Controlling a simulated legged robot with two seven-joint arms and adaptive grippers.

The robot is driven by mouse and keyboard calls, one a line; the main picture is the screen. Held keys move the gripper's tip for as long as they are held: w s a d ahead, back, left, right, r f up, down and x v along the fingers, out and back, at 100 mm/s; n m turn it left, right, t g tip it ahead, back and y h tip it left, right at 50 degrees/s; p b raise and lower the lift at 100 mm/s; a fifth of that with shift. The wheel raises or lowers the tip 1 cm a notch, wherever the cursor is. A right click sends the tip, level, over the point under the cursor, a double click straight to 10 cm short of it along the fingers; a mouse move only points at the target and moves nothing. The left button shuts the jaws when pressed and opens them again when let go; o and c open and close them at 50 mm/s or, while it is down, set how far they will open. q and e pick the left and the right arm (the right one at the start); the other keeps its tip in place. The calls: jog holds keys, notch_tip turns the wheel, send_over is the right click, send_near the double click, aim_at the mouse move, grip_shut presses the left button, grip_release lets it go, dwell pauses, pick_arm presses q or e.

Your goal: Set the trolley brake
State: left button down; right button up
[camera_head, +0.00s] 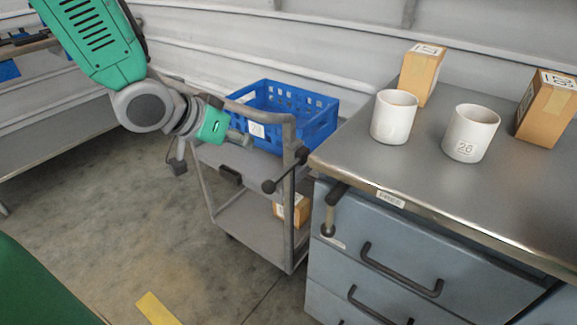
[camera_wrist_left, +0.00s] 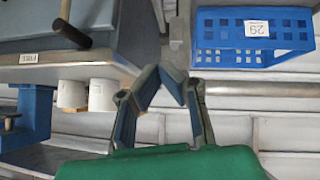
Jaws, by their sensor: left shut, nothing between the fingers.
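The grey trolley (camera_head: 238,222) stands left of the cabinet. A dark lever with a round black knob (camera_head: 268,187) sticks out at its near right post; I take it for the brake lever, though no label shows. My left gripper (camera_head: 238,138) is above the trolley's top shelf, by its upper rail and left of the blue crate (camera_head: 322,128). It is shut and empty, apart from the lever. In the left wrist view, the gripper's fingers (camera_wrist_left: 168,80) come together, with the crate (camera_wrist_left: 280,58) at upper right. My right gripper is not in view.
A cabinet (camera_head: 400,235) with drawers and its own dark handle (camera_head: 331,208) stands close right of the trolley. Two white mugs (camera_head: 394,118) and two cardboard boxes (camera_head: 421,75) are on its top. Another box (camera_head: 293,211) sits on the lower shelf. Floor is free left of the trolley.

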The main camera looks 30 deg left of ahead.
pick_arm(q)
jog(key=b, duration=0.4)
send_over(285, 170)
jog(key=s+a, duration=0.2)
jog(key=s, duration=0.1)
notch_tip(285, 170, down, 7)
jog(key=f+b, duration=0.1)
jog(key=d+f+b, duration=0.1)
jog(key=f, duration=0.1)
jog(key=shift+w+d+f, duration=0.1)
jog(key=shift+d, duration=0.05)
jog(key=shift+f, duration=0.4)
jog(key=shift+a, duration=0.2)
jog(key=shift+d, duration=0.15)
